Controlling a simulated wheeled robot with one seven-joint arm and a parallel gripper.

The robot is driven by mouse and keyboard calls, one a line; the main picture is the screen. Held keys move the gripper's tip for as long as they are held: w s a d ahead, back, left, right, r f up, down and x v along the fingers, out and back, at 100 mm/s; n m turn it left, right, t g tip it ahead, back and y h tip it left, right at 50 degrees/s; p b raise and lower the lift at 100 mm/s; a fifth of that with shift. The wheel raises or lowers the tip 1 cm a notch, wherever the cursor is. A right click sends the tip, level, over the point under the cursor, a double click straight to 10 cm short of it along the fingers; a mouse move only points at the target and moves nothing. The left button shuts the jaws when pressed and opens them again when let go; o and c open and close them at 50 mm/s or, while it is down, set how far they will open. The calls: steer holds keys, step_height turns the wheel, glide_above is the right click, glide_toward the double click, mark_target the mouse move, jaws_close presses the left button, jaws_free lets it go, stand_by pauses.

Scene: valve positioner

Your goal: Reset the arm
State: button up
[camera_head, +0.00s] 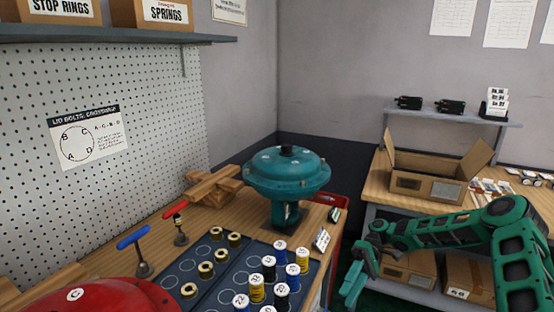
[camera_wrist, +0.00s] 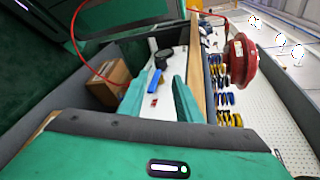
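My green arm (camera_head: 440,232) reaches in from the right in the head view, bent, with its end hanging in the gap between the workbench and the packing table. My gripper (camera_head: 358,272) is beside the bench's right side, clear of the things on it. The wrist view shows its two green fingers (camera_wrist: 160,80) apart, with nothing held between them. The teal valve actuator (camera_head: 286,175) stands upright on the bench, to the left of and behind my gripper.
The bench carries a dark mat (camera_head: 208,262) with brass rings and spools, a red dome (camera_head: 95,298), a blue T-handle tool (camera_head: 138,245) and a wooden block (camera_head: 212,188). An open carton (camera_head: 425,184) sits on the right-hand table (camera_head: 380,190). Cartons stand beneath it.

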steer(key=s+d+r+m+t+h, duration=0.7)
steer(key=s+d+r+m+h, duration=0.15)
steer(key=s+d+r, duration=0.75)
steer(key=s+d+r+m+t, duration=0.1)
steer(key=s+r+m+t, duration=0.1)
steer(key=s, duration=0.5)
steer(key=s+d+r+m+t, duration=0.2)
steer(key=s+r, duration=0.1)
steer(key=s, duration=0.3)
steer(key=shift+s+d+r+t, duration=0.15)
steer(key=shift+s+r+t, duration=0.2)
steer(key=shift+t, duration=0.05)
